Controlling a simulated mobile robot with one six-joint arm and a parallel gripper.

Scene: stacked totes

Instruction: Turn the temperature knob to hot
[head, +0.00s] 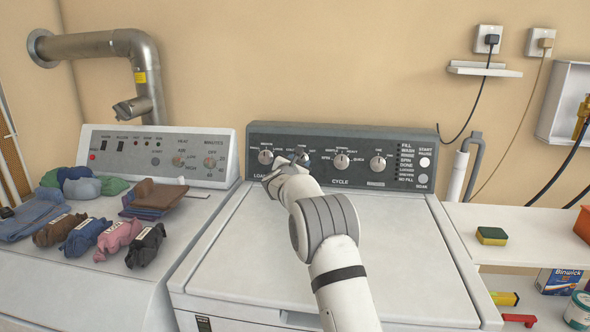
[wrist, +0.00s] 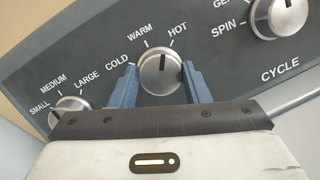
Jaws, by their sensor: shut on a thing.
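The temperature knob (wrist: 160,80) is a round silver knob on the dark washer panel, with COLD, WARM and HOT printed around it. My gripper (wrist: 163,85) is shut on it, with one blue finger on each side. The knob's dark pointer line points up, between the WARM and HOT marks, seemingly nearer HOT. In the head view my gripper (head: 298,160) reaches the panel over the washer lid and hides most of this knob.
The load-size knob (wrist: 69,116) sits left of my gripper and the cycle knob (wrist: 280,14) to the right. A dryer (head: 190,150) with folded clothes and several rolled garments stands at left. A sponge (head: 491,236) lies on the right shelf.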

